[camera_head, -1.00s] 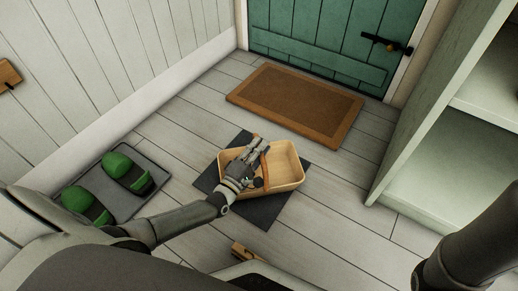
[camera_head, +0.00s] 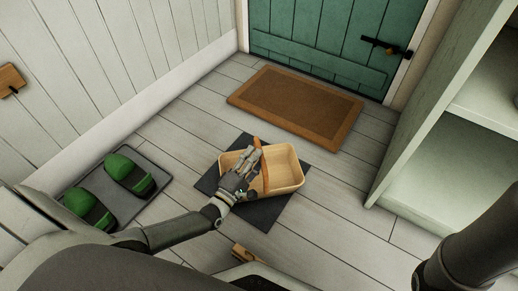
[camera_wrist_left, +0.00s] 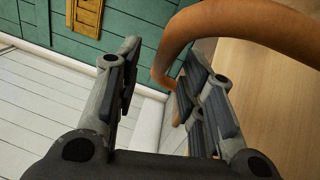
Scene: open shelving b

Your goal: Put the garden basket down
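The garden basket (camera_head: 286,168), a pale wooden tray-like basket with a brown arched handle (camera_head: 265,170), sits on a dark grey mat (camera_head: 262,214) on the floor. My left gripper (camera_head: 254,157) is over the basket's left part, beside the handle. In the left wrist view its two fingers (camera_wrist_left: 160,90) are spread apart. There the handle (camera_wrist_left: 215,20) curves past the right finger, and the basket's wood (camera_wrist_left: 270,95) fills the right side. Nothing is clearly clamped between the fingers. My right gripper is out of view; only part of my right arm shows at the lower right.
A grey tray (camera_head: 151,153) with green-and-black shoes (camera_head: 128,172) lies at the left. A brown doormat (camera_head: 295,105) lies before the green door (camera_head: 320,40). Open white shelving (camera_head: 430,150) stands at the right. Bare floorboards lie between mat and shelving.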

